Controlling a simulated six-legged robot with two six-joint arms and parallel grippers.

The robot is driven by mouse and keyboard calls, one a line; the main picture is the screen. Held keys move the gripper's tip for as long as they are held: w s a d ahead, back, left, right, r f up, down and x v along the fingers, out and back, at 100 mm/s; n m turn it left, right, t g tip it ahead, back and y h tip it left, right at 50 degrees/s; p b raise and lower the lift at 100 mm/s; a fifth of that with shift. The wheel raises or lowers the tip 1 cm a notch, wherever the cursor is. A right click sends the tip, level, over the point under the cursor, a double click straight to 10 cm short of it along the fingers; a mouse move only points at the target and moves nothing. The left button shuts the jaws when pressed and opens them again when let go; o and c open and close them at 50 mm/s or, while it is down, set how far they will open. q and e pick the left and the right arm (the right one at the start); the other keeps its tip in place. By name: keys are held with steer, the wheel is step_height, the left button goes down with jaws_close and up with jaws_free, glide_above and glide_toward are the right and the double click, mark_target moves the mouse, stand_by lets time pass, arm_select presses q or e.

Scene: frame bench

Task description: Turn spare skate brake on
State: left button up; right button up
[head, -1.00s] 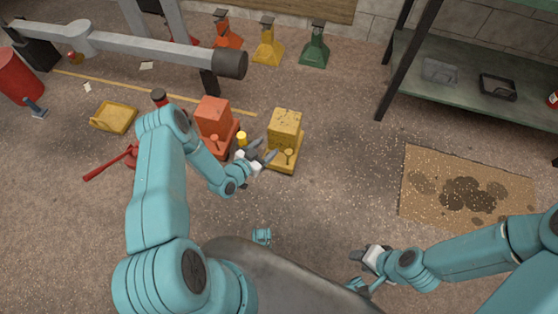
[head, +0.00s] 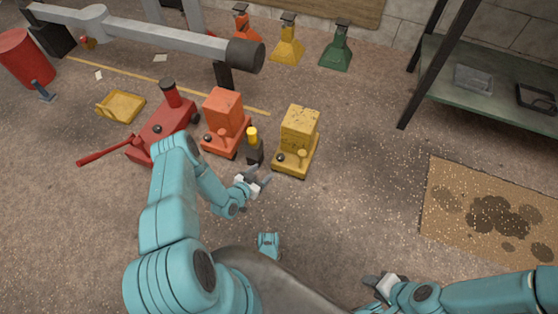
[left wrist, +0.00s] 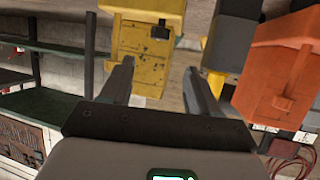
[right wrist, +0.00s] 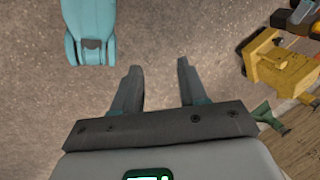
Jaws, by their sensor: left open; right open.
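Two low wheeled skates with boxes and small ball-topped levers stand on the floor: an orange one (head: 223,113) and a worn yellow one (head: 299,129). I cannot tell which is the spare. The yellow skate's lever (head: 303,155) stands on its front part. My left gripper (head: 259,182) is open and empty, in front of the skates and left of the yellow one. In the left wrist view the yellow skate (left wrist: 147,40) lies beyond the fingers and the orange skate (left wrist: 277,75) is to the right. My right gripper (head: 375,283) is open and empty over bare floor.
A black bottle-like thing with a yellow top (head: 253,142) stands between the skates. A red jack (head: 160,132) with a long handle is at left, below a grey beam (head: 150,42). A shelf (head: 490,85) and stained cardboard (head: 435,210) are right. Floor in front is clear.

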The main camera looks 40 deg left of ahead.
arm_select(q)
steer(key=b+x, duration=0.5)
steer(key=x, duration=0.7)
steer(key=shift+w+d+f, duration=0.1)
steer(key=shift+w+f, duration=0.05)
arm_select(e)
steer(key=w+f+t, duration=0.1)
steer(key=w+f, duration=0.3)
steer(key=f, duration=0.2)
steer(key=shift+w+d+t, duration=0.2)
steer(key=shift+d+t, duration=0.1)
steer(key=shift+d, duration=0.15)
arm_select(q)
steer(key=c, duration=1)
